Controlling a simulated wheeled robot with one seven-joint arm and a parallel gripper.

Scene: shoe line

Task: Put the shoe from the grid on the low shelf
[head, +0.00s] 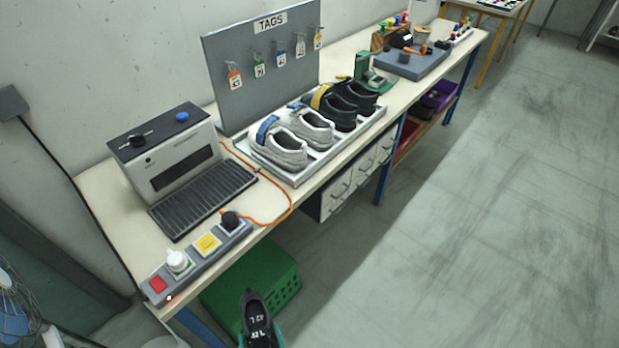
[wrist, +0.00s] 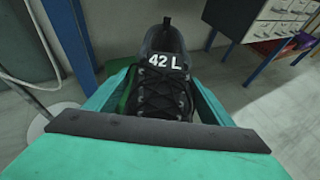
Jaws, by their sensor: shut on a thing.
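A black lace-up shoe (head: 257,318) marked "42 L" is at the bottom of the head view. My gripper (head: 260,340), with teal fingers, is shut on it. In the wrist view the shoe (wrist: 160,85) sits between the teal fingers (wrist: 162,105), toe end away from the label hidden low in the frame. The black slatted grid (head: 203,200) in front of a grey machine on the bench is empty. A low brown shelf (head: 408,150) under the bench's far part carries bins and is partly hidden.
A green crate (head: 285,270) stands under the bench just behind the shoe. A tray (head: 297,181) of grey and black shoes, a control strip (head: 190,270) and an orange cable (head: 287,212) are on the bench. The floor to the right is clear.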

